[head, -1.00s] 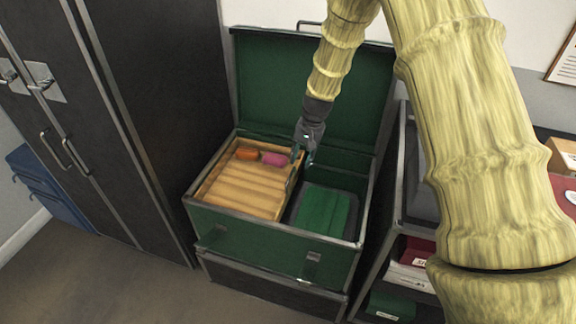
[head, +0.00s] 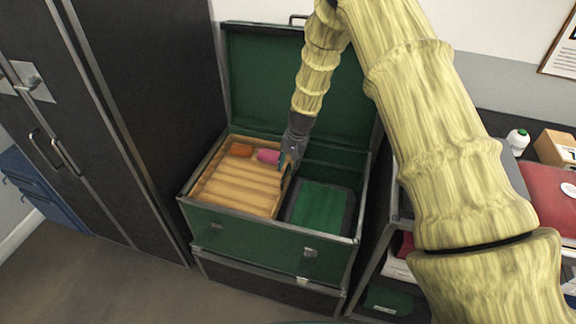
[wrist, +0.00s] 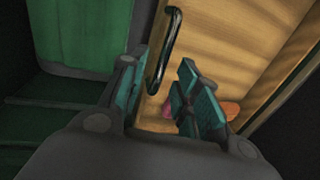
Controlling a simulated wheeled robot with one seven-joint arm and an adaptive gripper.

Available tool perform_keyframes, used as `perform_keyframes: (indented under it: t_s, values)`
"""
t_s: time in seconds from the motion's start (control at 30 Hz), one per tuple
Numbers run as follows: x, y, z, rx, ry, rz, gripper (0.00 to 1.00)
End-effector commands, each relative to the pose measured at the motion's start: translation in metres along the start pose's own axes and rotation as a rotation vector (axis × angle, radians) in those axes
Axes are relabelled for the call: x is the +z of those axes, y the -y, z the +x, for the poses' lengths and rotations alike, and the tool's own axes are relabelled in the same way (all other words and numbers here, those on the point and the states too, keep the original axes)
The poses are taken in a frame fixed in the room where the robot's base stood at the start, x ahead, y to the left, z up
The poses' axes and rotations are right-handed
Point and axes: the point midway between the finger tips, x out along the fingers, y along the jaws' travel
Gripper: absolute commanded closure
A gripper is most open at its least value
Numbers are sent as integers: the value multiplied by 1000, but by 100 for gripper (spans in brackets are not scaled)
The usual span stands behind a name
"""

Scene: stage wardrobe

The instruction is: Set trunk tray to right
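The trunk (head: 262,235) stands open, with its green lid (head: 300,90) up at the back. A wooden tray (head: 232,190) fills the left side of the trunk. It holds an orange roll (head: 241,150) and a pink roll (head: 268,156) at its back. The tray's right wall bears a dark bar handle (wrist: 170,50). My gripper (head: 287,170) is at that right wall. In the wrist view my gripper (wrist: 158,100) is open, its teal-padded fingers apart on either side of the wall near the handle, with no grip on it visible.
The trunk's right side is open below, with a green folded cloth (head: 320,207) on the bottom. A dark wardrobe (head: 130,130) stands close on the left. A shelf cart with a red box (head: 550,195) and a white bottle (head: 517,140) stands on the right.

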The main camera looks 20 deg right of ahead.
Motion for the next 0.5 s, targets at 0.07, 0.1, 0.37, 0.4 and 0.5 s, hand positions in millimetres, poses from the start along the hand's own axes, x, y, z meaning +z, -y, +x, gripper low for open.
perform_keyframes:
  t_s: [0.07, 0.1, 0.37, 0.4, 0.5]
  values:
    - [0, 0, 4, 0, 0, 0, 68]
    - [0, 0, 6, 0, 0, 0, 68]
    - [0, 0, 7, 0, -1, 0, 68]
    - [0, 0, 7, 0, -1, 0, 68]
    - [0, 0, 7, 0, 0, 0, 83]
